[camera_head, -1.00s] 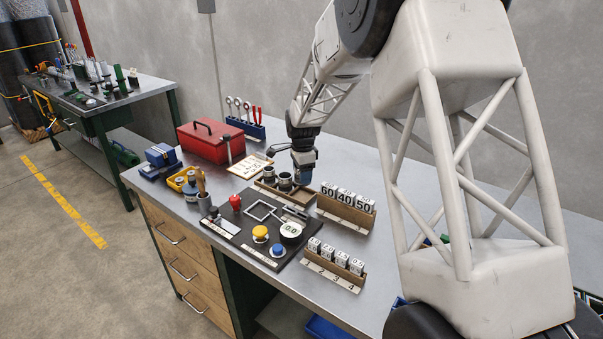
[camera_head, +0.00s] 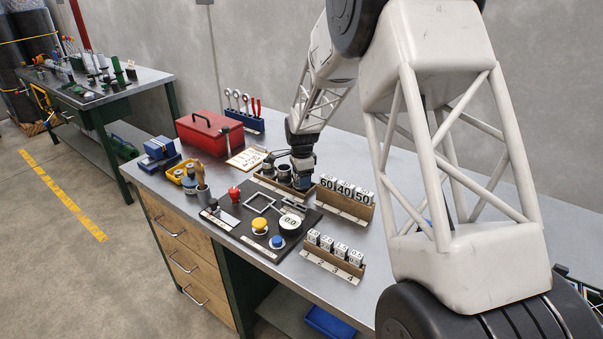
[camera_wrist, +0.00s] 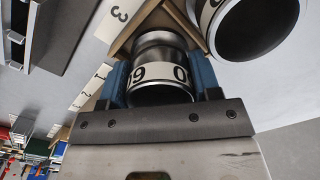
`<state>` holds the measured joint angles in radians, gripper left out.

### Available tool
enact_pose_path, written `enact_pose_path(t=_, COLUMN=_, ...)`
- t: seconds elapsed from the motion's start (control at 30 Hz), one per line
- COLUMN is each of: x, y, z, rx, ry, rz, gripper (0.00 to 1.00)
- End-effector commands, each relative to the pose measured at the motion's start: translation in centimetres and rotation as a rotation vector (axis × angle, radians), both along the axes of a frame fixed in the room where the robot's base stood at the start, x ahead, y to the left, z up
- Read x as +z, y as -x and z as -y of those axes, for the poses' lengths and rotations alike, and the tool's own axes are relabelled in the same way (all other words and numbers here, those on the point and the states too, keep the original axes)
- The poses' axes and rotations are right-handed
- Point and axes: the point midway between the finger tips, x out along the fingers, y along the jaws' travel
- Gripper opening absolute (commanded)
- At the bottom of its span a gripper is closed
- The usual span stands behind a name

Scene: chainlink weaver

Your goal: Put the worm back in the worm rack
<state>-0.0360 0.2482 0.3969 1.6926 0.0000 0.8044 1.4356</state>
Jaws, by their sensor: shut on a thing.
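The worm rack (camera_head: 280,188) is a low wooden holder on the grey workbench. Two dark cylindrical worms (camera_head: 276,172) with pale bands stand in it, left of my gripper. My gripper (camera_head: 302,182) is down at the rack's right end. In the wrist view my gripper (camera_wrist: 162,80) has its blue fingers on both sides of a dark metal worm (camera_wrist: 160,45) with a white numbered band. Wooden walls of the rack (camera_wrist: 150,14) show around the worm's far end. Whether it rests on the rack's floor is hidden. Another worm (camera_wrist: 255,25) stands close on the right.
A rack of number blocks (camera_head: 345,207) stands close right of my gripper. A black panel (camera_head: 262,222) with yellow and blue buttons lies in front, and a smaller block rack (camera_head: 333,262) is nearer. A red toolbox (camera_head: 209,138) stands behind left.

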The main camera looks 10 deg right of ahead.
Motion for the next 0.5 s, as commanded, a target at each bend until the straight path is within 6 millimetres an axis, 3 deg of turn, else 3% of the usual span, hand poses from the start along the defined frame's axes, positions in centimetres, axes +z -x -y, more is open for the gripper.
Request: enact_pose_path(t=0.5, x=-1.13, y=-0.01, z=0.0, rx=0.0, ry=0.0, rz=0.001, gripper=0.26)
